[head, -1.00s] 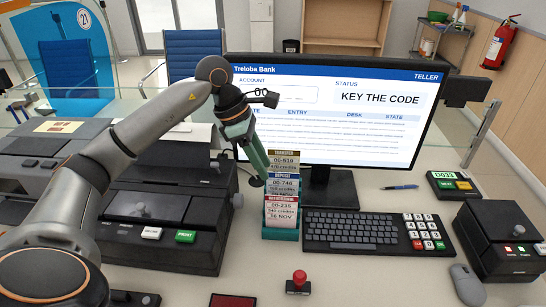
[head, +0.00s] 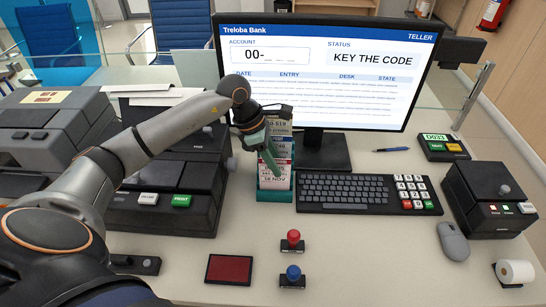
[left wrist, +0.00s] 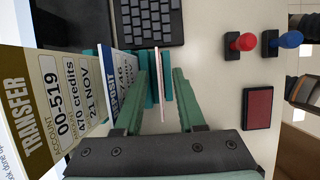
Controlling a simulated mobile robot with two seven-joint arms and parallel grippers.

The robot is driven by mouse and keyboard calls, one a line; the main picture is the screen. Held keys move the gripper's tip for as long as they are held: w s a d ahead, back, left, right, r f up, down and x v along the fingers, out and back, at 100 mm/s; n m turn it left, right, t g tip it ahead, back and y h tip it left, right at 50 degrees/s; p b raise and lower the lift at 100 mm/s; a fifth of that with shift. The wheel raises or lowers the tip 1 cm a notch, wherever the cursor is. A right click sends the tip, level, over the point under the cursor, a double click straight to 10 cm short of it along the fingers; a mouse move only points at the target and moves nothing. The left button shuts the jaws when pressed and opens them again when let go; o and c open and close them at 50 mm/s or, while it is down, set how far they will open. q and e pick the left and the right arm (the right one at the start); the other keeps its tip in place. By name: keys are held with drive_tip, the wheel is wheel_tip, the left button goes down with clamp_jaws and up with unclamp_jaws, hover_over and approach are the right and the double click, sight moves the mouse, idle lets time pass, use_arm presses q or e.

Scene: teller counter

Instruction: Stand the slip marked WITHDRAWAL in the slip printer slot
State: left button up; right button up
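The WITHDRAWAL slip (head: 276,183) stands in the front place of a teal slip rack (head: 275,196), with the DEPOSIT slip (left wrist: 119,70) and the TRANSFER slip (left wrist: 57,107) behind it. My left gripper (head: 270,168) is at the rack, pointing down. In the left wrist view my left gripper (left wrist: 159,80) is open, with the front slip edge-on between its green fingers and a gap on either side. In the head view the gripper partly covers the slips. The dark printer (head: 152,214) with a green PRINT button is left of the rack; my arm partly hides it. My right gripper is not in view.
The keyboard (head: 345,193) is close to the rack's right side, with the monitor (head: 320,85) behind. Red (head: 292,241) and blue (head: 292,277) stamps and a red ink pad (head: 229,269) lie in front. The counter between the rack and stamps is clear.

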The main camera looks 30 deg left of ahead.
use_arm(q)
clamp_jaws()
idle(0.8)
drive_tip(key=shift+r+p, duration=2.9)
drive_tip(key=shift+r, duration=1.5)
drive_tip(key=shift+r+p, duration=0.45)
drive_tip(key=shift+r, duration=0.9)
drive_tip(key=shift+d, duration=0.1)
